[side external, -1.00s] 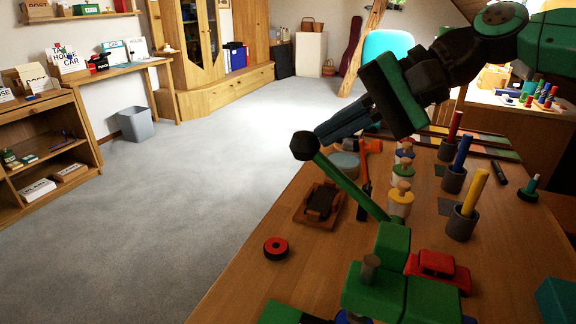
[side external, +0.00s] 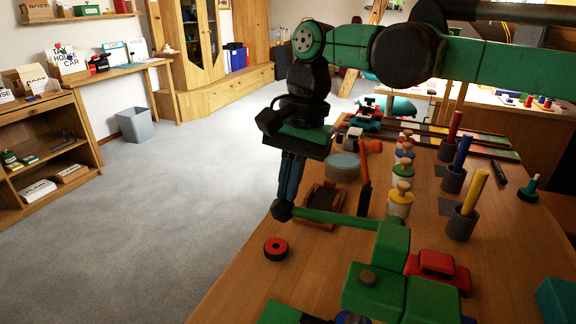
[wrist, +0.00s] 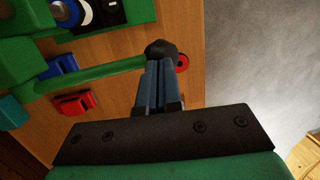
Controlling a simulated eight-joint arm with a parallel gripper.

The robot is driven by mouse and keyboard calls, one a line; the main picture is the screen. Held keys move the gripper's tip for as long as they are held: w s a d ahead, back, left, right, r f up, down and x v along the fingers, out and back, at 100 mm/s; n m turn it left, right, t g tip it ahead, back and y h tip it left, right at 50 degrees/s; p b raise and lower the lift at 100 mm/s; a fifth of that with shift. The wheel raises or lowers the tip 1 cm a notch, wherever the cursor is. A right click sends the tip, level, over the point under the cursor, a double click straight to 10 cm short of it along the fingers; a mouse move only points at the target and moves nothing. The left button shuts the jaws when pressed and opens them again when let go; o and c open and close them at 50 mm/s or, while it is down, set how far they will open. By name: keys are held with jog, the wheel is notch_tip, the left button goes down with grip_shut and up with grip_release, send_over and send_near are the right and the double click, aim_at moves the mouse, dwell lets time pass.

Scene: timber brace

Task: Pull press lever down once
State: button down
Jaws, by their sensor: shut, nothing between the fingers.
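The green press (side external: 389,258) stands at the front of the wooden table. Its green lever (side external: 335,217) sticks out to the left, nearly level, and ends in a black knob (side external: 282,210). My gripper (side external: 286,200) points down from above, its blue fingers shut with nothing between them. The fingertips are at the top of the knob and appear to touch it. In the wrist view the fingertips (wrist: 160,62) lie right at the knob (wrist: 160,48), with the lever (wrist: 100,72) running off to the left.
A brown wooden tray (side external: 318,208) and an orange-headed hammer (side external: 365,185) lie behind the lever. A red block (side external: 437,270) sits right of the press. Open floor lies to the left.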

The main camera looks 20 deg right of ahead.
jog(key=shift+d+x, duration=0.25)
jog(key=shift+x, duration=0.95)
jog(key=shift+w+a+f, duration=0.1)
jog(key=shift+f, duration=0.05)
jog(key=v, duration=0.7)
jog(key=shift+r, duration=0.4)
jog(key=shift+a, duration=0.15)
jog(key=s+d+f+n+t+h, duration=0.1)
jog(key=s+d+f+n+t, duration=0.2)
jog(key=d, duration=0.6)
jog(key=s+d+f+n+t+h, duration=0.1)
jog(key=s+d+f+n+t, duration=0.3)
jog(key=d, duration=0.5)
notch_tip(320, 180, down, 3)
jog(key=s+n, duration=0.1)
jog(key=s, duration=0.1)
jog(key=shift+s+d+f+n+t, duration=0.2)
jog(key=shift+s+d+n+t, duration=0.1)
jog(key=shift+s+n, duration=0.1)
